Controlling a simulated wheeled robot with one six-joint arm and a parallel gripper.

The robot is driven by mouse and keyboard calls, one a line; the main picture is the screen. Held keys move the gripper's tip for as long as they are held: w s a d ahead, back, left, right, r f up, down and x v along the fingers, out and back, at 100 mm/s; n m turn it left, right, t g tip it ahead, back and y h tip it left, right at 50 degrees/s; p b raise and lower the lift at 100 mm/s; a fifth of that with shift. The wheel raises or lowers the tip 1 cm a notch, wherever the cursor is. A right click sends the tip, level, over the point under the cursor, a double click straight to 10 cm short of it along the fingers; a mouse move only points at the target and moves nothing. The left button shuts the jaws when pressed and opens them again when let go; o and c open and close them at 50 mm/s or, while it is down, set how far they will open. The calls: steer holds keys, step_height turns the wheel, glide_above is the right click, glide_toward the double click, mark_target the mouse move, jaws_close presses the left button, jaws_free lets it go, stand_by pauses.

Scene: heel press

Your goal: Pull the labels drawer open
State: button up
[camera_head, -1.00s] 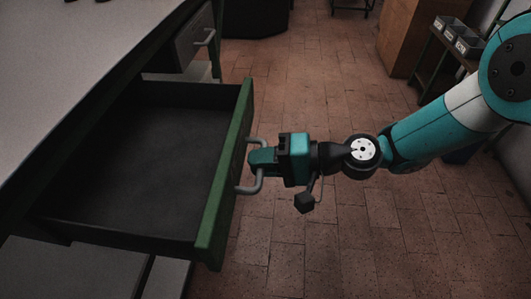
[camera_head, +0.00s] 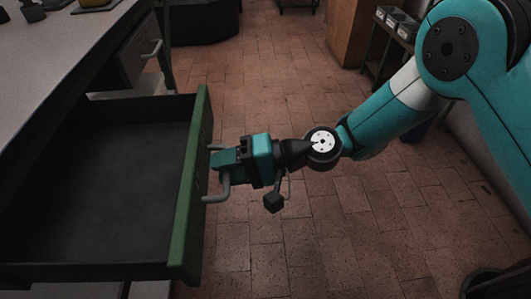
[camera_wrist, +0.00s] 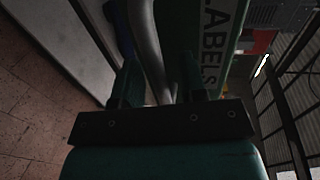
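The labels drawer stands wide open, with a green front (camera_head: 190,195) and an empty dark tray (camera_head: 95,190). Its grey bow handle (camera_head: 225,178) sticks out from the front. The exact contact is partly hidden in shadow.
A grey worktop (camera_head: 45,65) lies above the drawer at left. Another drawer with a grey handle (camera_head: 152,48) is shut beyond it. The brick floor (camera_head: 320,235) right of the drawer is clear. A shelf with small bins (camera_head: 395,22) stands against the right wall.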

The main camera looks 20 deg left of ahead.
steer(key=shift+d, duration=0.1)
steer(key=v, duration=1.7)
steer(key=shift+w+d+r, duration=0.1)
steer(key=s+d+r+n+t+h, duration=0.1)
steer(key=s+d+r+t+h, duration=0.2)
steer(key=s+d+r+h, duration=0.45)
steer(key=s+d+r+n+t+h, duration=0.2)
steer(key=s+d+r+t+h, duration=0.15)
steer(key=s+d, duration=0.45)
step_height(320, 180, up, 15)
steer(key=w+d+p, duration=0.2)
steer(key=p, duration=1.2)
steer(key=shift+m+y, duration=0.3)
steer(key=shift+y, duration=0.1)
